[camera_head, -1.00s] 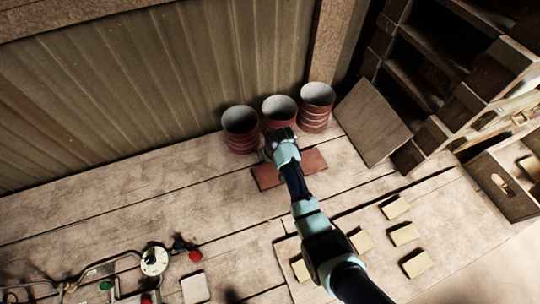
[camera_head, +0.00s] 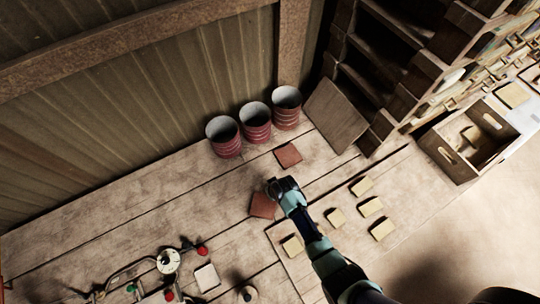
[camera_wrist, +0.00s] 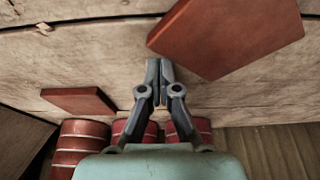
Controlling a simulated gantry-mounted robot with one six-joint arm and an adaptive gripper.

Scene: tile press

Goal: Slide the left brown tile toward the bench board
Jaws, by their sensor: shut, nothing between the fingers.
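The left brown tile (camera_head: 262,206) lies flat on the wooden bench in the head view, turned slightly. It shows large at the upper right of the wrist view (camera_wrist: 228,36). My gripper (camera_head: 273,186) is shut and empty, low at the tile's can-side edge; in the wrist view its fingertips (camera_wrist: 159,66) are close beside the tile's corner. I cannot tell whether they touch. The second brown tile (camera_head: 288,155) lies apart, nearer the cans; it is at left in the wrist view (camera_wrist: 80,101). A flat board (camera_head: 345,238) on the bench bears several cream tiles.
Three red cans (camera_head: 255,122) stand along the wall. A square panel (camera_head: 336,115) leans beside the dark shelf. Cream tiles (camera_head: 370,207) sit on the flat board. A tool with red knobs (camera_head: 168,262) is at lower left. Bench left of the brown tile is clear.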

